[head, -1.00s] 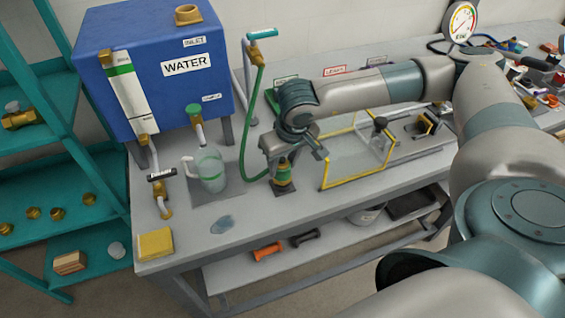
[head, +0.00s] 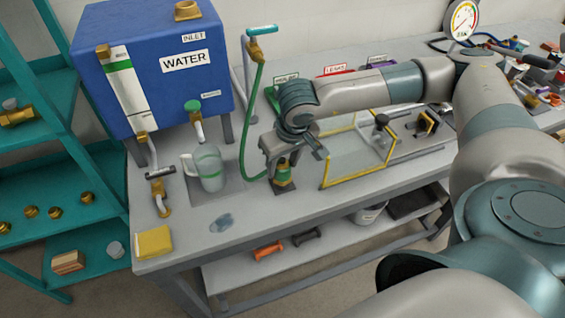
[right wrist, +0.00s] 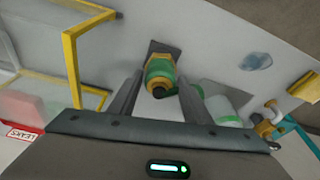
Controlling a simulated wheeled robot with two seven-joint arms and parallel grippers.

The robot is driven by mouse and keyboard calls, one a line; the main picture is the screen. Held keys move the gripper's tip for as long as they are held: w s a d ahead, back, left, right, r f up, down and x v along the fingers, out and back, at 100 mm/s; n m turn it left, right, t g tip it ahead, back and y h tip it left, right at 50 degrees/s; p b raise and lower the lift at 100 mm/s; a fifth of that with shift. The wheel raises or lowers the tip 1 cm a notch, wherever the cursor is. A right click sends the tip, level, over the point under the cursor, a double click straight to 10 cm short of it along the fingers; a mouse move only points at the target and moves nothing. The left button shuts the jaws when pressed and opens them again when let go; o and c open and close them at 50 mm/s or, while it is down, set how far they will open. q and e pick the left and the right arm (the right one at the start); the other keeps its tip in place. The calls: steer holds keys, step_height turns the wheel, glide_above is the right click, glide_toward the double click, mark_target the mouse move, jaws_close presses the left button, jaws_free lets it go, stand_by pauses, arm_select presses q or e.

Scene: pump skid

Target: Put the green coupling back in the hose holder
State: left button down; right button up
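The green coupling (head: 283,174), with brass parts, stands upright at the end of the green hose (head: 246,130). It is at a small dark base (head: 284,187) on the bench, which looks like the hose holder; how deep it sits is hard to see. My right gripper (head: 293,158) is over the coupling, pointing down. In the right wrist view the coupling (right wrist: 160,74) shows between the two spread fingers (right wrist: 160,88), with gaps on both sides. The dark base (right wrist: 166,48) is behind it. My left gripper is out of view.
A clear tank with yellow edges (head: 382,169) stands close right of the gripper. A jug (head: 209,168) stands left on a grey mat, below the blue WATER tank (head: 160,70). A yellow sponge (head: 153,241) lies at the front left; the bench front is mostly clear.

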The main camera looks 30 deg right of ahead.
steer(key=shift+o, duration=0.9)
steer(key=shift+r, duration=0.1)
steer(key=shift+s+r, duration=0.1)
steer(key=shift+r, duration=0.35)
steer(key=b+v, duration=0.1)
steer(key=v, duration=0.2)
steer(key=shift+s+r, duration=0.1)
steer(key=shift+r, duration=0.15)
steer(key=b+v, duration=0.1)
steer(key=v, duration=0.2)
steer(key=shift+r, duration=0.2)
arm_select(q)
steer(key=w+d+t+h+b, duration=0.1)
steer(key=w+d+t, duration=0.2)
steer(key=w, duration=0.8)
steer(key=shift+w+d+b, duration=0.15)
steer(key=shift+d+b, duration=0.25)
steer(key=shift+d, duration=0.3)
arm_select(e)
steer(key=v, duration=0.9)
steer(key=shift+r, duration=0.2)
steer(key=shift+s, duration=0.1)
